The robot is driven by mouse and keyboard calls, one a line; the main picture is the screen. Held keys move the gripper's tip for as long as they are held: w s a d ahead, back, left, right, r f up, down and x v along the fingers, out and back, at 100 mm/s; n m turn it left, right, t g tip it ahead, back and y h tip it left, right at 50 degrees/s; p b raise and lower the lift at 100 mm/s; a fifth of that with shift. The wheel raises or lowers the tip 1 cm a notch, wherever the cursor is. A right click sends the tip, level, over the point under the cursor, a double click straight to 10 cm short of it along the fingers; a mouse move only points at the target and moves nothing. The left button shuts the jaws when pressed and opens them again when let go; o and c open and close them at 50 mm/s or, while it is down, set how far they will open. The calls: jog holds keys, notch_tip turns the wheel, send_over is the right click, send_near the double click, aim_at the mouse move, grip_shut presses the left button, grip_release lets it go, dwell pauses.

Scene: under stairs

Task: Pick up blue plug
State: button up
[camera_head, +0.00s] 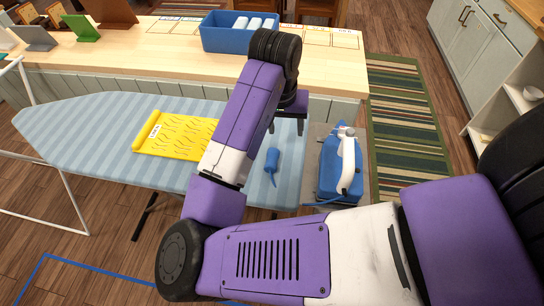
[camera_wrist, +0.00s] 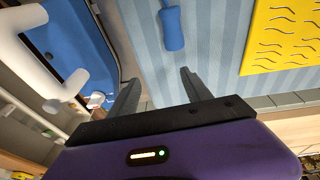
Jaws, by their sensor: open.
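The blue plug (camera_head: 271,161) lies on the light-blue striped ironing board (camera_head: 90,120), near its right end, with a thin cord at its lower end. In the wrist view the plug (camera_wrist: 171,28) shows at the top, beyond the fingertips and between their lines. My gripper (camera_head: 288,122) is open and empty. It is over the far edge of the board, a little beyond the plug in the head view. In the wrist view the two fingers of my gripper (camera_wrist: 158,80) are apart, with nothing between them.
A blue and white iron (camera_head: 328,172) stands just right of the plug on a grey rest. A yellow patterned mat (camera_head: 180,137) lies left of it. Behind is a wooden counter (camera_head: 130,54) with a blue bin (camera_head: 215,38) holding white items. Striped board surface around the plug is clear.

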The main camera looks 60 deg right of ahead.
aim_at(271, 163)
jog(key=a+y, duration=0.1)
jog(key=a, duration=0.1)
jog(key=a+y, duration=0.1)
jog(key=a, duration=0.1)
jog(key=w+a, duration=0.1)
jog(key=a, duration=0.1)
jog(key=shift+a+f+y, duration=0.15)
jog(key=shift+f+y, duration=0.2)
jog(key=shift+y, duration=0.05)
jog(key=shift+a+f, duration=0.1)
jog(key=shift+f, duration=0.25)
jog(key=shift+s+a+f+p, duration=0.15)
jog(key=shift+f+p, duration=0.2)
jog(key=shift+f, duration=1.4)
jog(key=shift+s+d+f+p, duration=0.1)
jog(key=shift+f+p, duration=0.25)
jog(key=shift+f, duration=1.35)
grip_shut()
